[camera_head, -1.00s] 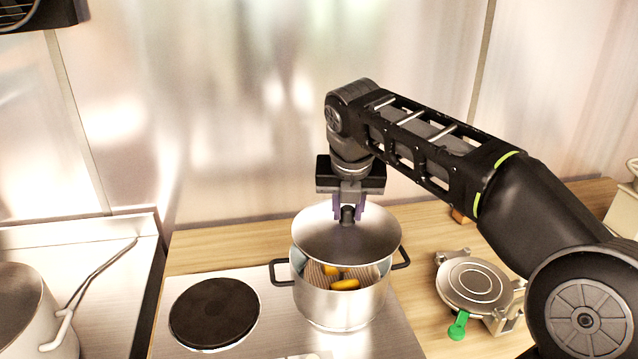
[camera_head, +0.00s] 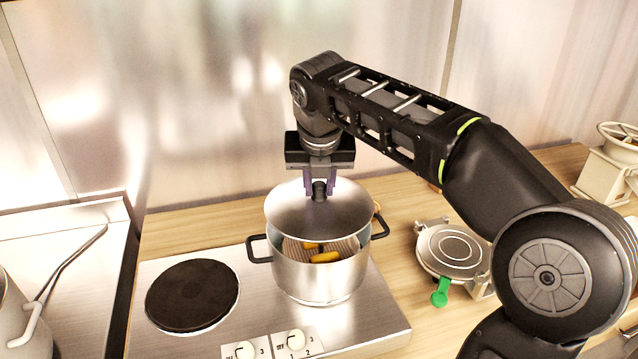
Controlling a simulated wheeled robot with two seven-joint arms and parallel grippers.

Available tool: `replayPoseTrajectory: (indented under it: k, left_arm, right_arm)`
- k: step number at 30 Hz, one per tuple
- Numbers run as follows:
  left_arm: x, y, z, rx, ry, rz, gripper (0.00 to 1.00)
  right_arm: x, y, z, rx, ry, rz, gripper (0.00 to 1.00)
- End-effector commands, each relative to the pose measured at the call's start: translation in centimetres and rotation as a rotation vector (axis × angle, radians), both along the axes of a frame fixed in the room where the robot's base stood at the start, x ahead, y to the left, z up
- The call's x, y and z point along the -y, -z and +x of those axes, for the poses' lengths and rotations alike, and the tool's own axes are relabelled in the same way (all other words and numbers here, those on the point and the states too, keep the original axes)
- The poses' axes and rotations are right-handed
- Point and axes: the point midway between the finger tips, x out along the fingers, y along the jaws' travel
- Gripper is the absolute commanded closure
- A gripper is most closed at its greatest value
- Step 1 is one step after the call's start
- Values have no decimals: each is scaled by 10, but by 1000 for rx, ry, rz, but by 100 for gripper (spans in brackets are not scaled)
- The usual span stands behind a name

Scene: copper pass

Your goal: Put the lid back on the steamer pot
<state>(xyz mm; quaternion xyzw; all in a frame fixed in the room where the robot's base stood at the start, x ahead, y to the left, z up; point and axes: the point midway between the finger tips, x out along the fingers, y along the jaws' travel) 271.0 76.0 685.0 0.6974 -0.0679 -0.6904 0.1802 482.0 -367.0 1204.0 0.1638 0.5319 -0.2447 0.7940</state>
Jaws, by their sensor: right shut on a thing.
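The steamer pot (camera_head: 318,281) is silver with two dark side handles and stands on the right part of the hob. Yellow pieces (camera_head: 324,257) lie on a ridged rack inside it. The round silver lid (camera_head: 318,215) is above the pot and covers the rear part of its opening from this view. The front of the opening shows, and I cannot tell whether the lid touches the rim. My right gripper (camera_head: 320,190) points down and is shut on the lid's dark knob. My left gripper is not in view.
A dark hotplate (camera_head: 192,294) is free left of the pot, with control knobs (camera_head: 296,340) in front. A round metal press with a green handle (camera_head: 440,292) lies on the wooden counter at right. A grinder-like device (camera_head: 608,170) stands far right. Another pot (camera_head: 22,325) is at the left edge.

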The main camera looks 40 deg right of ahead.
Motion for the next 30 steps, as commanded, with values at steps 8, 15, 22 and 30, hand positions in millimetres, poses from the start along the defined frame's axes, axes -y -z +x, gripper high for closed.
replayPoseTrajectory:
  k: [8,15,22,30]
  left_arm:
    - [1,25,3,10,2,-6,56]
    - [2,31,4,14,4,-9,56]
    - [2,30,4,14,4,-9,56]
    - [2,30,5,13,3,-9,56]
  right_arm:
    - [0,30,0,0,0,0,100]
    - [0,41,0,1,0,0,100]
    - [0,42,0,1,0,0,100]
    - [0,42,0,1,0,0,100]
